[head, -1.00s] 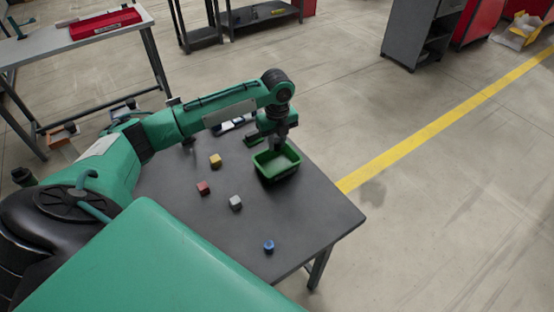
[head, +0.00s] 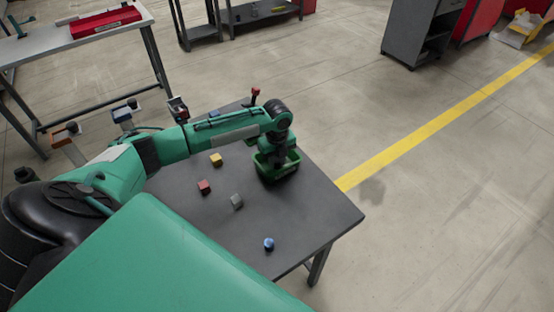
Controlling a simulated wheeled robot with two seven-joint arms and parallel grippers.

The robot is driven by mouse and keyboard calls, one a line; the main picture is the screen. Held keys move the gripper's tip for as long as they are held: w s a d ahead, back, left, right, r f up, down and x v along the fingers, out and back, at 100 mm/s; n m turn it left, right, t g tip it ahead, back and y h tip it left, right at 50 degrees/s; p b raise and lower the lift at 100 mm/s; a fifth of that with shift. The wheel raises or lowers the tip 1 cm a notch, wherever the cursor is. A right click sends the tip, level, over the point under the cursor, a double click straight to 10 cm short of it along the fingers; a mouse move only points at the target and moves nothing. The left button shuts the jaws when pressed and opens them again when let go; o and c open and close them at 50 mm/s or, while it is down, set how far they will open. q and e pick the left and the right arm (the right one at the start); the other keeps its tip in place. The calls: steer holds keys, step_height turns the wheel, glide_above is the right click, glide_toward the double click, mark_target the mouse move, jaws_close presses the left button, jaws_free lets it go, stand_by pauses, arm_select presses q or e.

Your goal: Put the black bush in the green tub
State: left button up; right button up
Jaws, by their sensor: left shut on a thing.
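The green tub (head: 282,176) stands on the dark grey table near its far right edge. My left gripper (head: 272,167) points down into the tub, with its fingertips low between the walls. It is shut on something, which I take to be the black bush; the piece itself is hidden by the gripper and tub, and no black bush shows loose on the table. My right gripper is not in view.
On the table lie a yellow block (head: 216,159), a red block (head: 204,186), a grey piece (head: 237,201) and a blue piece (head: 269,243). A red-topped post (head: 255,94) stands behind my arm.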

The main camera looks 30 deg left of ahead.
mark_target(277, 160)
arm_select(q)
steer(key=o, duration=1)
steer(key=shift+f, duration=0.1)
steer(key=shift+c, duration=0.2)
step_height(277, 160, up, 12)
steer(key=b, duration=0.1)
steer(key=shift+r, duration=0.2)
steer(key=shift+d+f, duration=0.1)
